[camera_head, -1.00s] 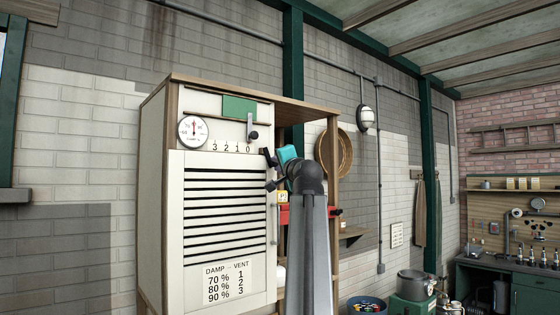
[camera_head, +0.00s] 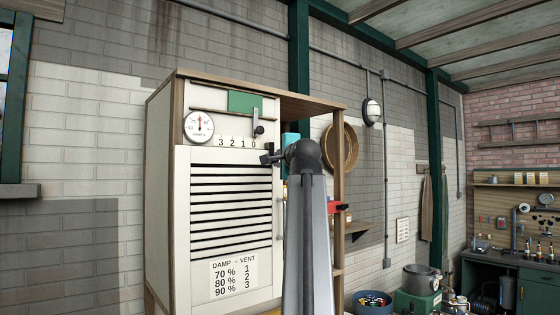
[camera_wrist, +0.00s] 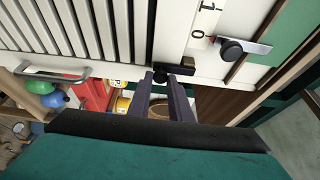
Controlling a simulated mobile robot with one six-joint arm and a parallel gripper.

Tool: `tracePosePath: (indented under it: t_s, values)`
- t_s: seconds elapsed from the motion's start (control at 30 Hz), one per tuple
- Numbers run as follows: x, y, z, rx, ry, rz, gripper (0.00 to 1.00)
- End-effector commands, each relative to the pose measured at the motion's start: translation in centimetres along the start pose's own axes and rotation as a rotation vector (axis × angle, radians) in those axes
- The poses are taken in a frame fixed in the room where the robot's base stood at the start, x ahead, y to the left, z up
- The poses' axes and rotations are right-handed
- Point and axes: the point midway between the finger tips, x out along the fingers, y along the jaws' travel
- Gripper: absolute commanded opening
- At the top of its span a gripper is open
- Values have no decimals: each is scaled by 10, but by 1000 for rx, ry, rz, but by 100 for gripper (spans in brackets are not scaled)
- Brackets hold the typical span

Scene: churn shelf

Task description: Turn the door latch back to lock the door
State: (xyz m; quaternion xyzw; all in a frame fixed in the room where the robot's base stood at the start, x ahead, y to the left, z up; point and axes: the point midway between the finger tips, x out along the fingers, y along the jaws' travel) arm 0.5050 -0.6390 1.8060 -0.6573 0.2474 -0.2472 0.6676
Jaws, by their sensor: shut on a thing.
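The cream louvred door (camera_head: 184,255) covers the left part of the cabinet front and looks in line with it. The small black door latch (camera_wrist: 176,68) is near the door's upper right corner, with a dark round knob. My gripper (camera_wrist: 163,80) is shut on the latch at its knob, with one dark finger on either side. In the head view my gripper (camera_head: 270,158) is by that corner and my arm hides part of it. How far the latch is turned is hard to tell.
The vent slider (camera_head: 258,130) with a black knob is just above, near 0; it also shows in the wrist view (camera_wrist: 231,51). A door handle (camera_wrist: 58,73) is nearby. A round gauge (camera_head: 199,127) is at upper left. Open shelves with a red item (camera_head: 338,206) are at right.

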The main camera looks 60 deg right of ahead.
Motion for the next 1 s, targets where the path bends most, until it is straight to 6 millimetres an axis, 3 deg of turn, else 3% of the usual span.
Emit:
tracePosePath:
  t_s: [0.3, 0.33, 0.43, 1.0]
  values:
    - [0, 0, 1, 2, -1, 1, 0]
    - [0, 0, 1, 2, -1, 1, 22]
    - [0, 0, 0, 2, -1, 1, 35]
    - [-7, 0, 5, 1, -3, 0, 35]
